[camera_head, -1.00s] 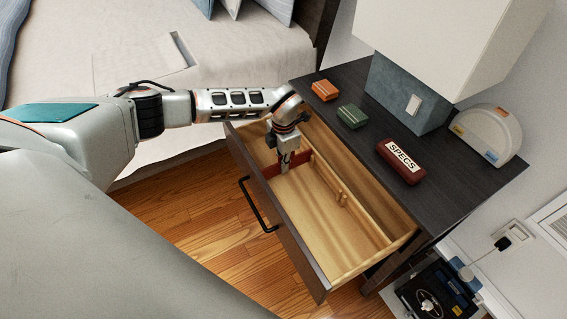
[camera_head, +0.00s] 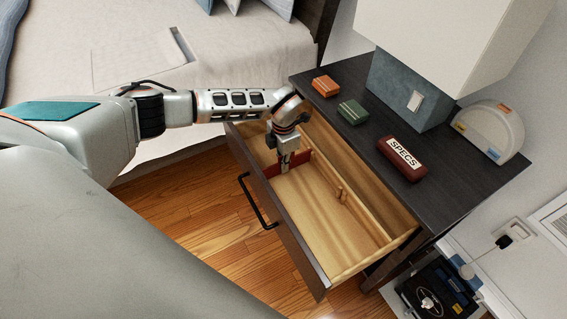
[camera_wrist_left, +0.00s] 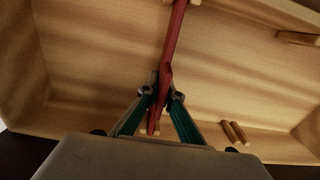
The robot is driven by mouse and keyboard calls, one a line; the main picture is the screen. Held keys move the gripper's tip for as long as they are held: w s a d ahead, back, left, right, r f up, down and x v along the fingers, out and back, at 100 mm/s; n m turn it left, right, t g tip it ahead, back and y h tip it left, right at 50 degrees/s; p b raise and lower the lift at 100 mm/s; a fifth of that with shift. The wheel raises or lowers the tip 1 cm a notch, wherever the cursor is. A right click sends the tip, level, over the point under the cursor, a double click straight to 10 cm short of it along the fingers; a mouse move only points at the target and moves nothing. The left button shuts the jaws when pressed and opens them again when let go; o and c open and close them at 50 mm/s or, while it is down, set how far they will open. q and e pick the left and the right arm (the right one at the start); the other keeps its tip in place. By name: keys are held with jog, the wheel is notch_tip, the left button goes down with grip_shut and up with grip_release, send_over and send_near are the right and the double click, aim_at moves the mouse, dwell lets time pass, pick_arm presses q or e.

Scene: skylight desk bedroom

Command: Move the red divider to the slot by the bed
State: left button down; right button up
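The open drawer (camera_head: 322,282) of the dark nightstand has a pale wooden inside. The red divider (camera_head: 301,157) stands across the drawer toward its bed end, and also shows in the left wrist view (camera_wrist_left: 173,40). My left gripper (camera_head: 285,168) reaches down into the drawer, with its fingertips (camera_wrist_left: 161,95) closed on both sides of the divider. A pair of wooden pegs (camera_head: 341,194) marks a slot farther from the bed, free of the divider. Wooden pieces show at the divider's ends in the wrist view. I cannot tell whether its lower edge is seated. My right gripper is out of view.
The bed (camera_head: 110,60) lies left of the nightstand (camera_head: 450,195). On the top are an orange box (camera_head: 325,86), a green box (camera_head: 352,112), a red SPECS case (camera_head: 401,158), a lamp (camera_head: 405,95) and a pale rounded object (camera_head: 490,132). The drawer's near part is empty.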

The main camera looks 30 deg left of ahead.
pick_arm(q)
jog(key=shift+f, duration=0.2)
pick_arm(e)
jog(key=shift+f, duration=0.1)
pick_arm(q)
jog(key=c, duration=2.2)
grip_release()
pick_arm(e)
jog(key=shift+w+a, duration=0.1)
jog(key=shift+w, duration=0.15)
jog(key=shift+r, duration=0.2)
pick_arm(q)
jog(key=shift+r, duration=0.1)
notch_tip(320, 180, up, 12)
jog(key=shift+f, duration=0.1)
